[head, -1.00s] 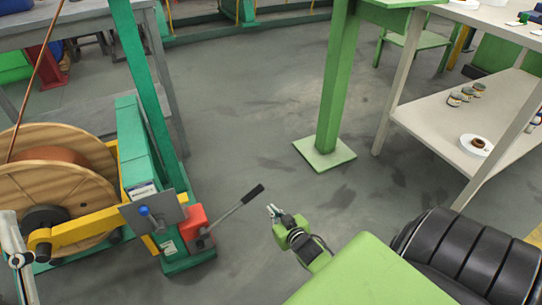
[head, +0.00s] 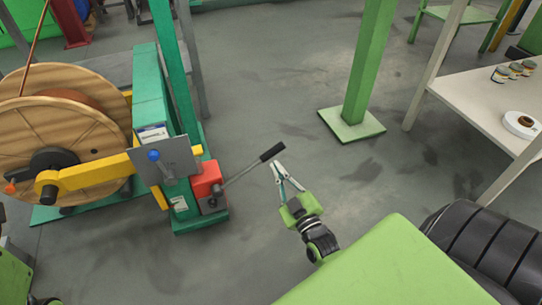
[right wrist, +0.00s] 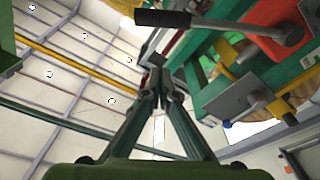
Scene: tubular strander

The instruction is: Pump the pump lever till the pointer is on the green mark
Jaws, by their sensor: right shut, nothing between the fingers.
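The pump lever is a grey rod with a black grip (head: 272,152), slanting up to the right from the red pump body (head: 207,181) on the green stand. My right gripper (head: 279,169) is shut and empty, its fingertips just below the black grip and apparently apart from it. In the right wrist view the black grip (right wrist: 163,18) lies beyond the closed fingertips (right wrist: 160,72), and the red pump body (right wrist: 278,18) is at upper right. I cannot make out a pointer or green mark in either view. My left gripper is not in view.
A wooden cable reel (head: 60,140) and a yellow arm (head: 95,175) stand left of the pump, beside a grey plate with a blue knob (head: 154,156). A green post (head: 368,70) stands beyond my right gripper. A white shelf (head: 480,95) is at right. The floor between is clear.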

